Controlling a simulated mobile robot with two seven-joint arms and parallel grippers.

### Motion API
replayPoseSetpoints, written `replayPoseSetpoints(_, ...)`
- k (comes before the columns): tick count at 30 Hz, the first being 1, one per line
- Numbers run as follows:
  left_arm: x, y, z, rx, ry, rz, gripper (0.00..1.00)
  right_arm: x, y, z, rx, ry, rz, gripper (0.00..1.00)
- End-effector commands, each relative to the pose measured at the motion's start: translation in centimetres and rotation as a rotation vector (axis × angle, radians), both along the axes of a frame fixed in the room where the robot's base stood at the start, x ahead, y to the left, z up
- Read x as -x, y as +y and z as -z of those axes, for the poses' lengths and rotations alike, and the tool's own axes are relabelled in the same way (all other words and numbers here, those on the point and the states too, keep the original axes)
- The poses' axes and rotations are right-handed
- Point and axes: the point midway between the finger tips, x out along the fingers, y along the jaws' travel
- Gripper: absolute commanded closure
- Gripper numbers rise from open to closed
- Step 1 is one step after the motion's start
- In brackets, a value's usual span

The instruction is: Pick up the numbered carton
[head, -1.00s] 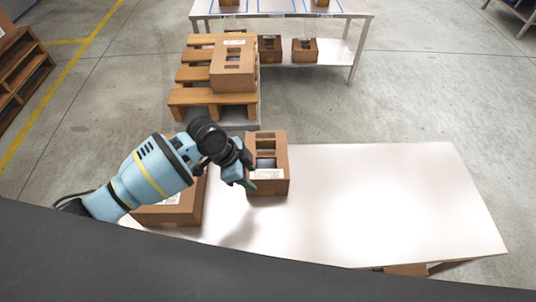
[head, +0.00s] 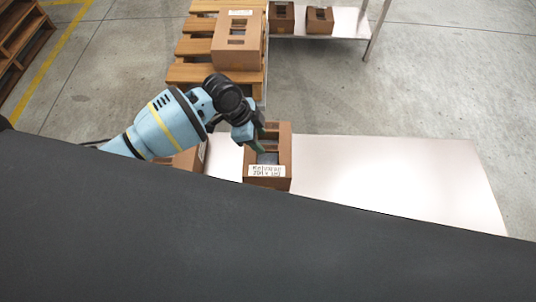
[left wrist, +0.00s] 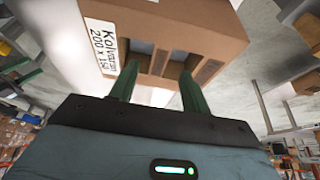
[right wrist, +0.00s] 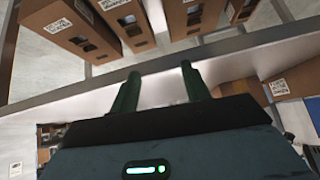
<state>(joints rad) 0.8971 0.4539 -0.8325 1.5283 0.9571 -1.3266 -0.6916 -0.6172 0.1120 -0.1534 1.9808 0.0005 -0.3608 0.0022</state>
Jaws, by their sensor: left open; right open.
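A brown carton (head: 284,172) with a white printed label (head: 266,171) and openings in its top stands on the pale table. The label shows large in the left wrist view (left wrist: 100,45), on the carton (left wrist: 205,25). My left gripper (head: 260,143) is open over the carton's top; its two green fingers (left wrist: 157,85) point at the openings. I cannot tell whether the fingertips are inside the openings or touch the carton. My right gripper (right wrist: 160,88) is open with nothing between its fingers. It is out of the head view.
Another carton (head: 187,160) is partly hidden behind my left arm. A wooden pallet (head: 200,75) with a carton (head: 237,50) stands behind the table. A shelf (head: 345,25) farther back bears small cartons. The pale table (head: 390,170) is clear on the right.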

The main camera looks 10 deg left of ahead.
Motion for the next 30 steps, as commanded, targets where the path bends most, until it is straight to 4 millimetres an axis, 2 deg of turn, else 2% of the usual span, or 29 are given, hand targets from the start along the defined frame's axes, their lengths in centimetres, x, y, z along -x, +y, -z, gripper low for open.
replayPoseSetpoints(5,0.0,0.0,0.5,-0.001,0.000,-0.001,0.53,-0.8,0.0,-0.4,-0.001,-0.017,0.000,0.53)
replayPoseSetpoints(15,0.1,-1.0,4.7,0.000,0.002,-0.001,0.53,-1.0,0.1,-0.3,-0.003,-0.022,0.000,0.53)
replayPoseSetpoints(25,-0.1,-1.2,5.2,-0.001,-0.003,-0.001,0.53,-0.9,0.1,-0.2,-0.002,-0.019,0.000,0.53)
replayPoseSetpoints(30,-0.1,-1.2,5.1,-0.001,-0.003,-0.001,0.75,-0.8,0.0,-0.1,-0.001,-0.015,-0.001,0.53)
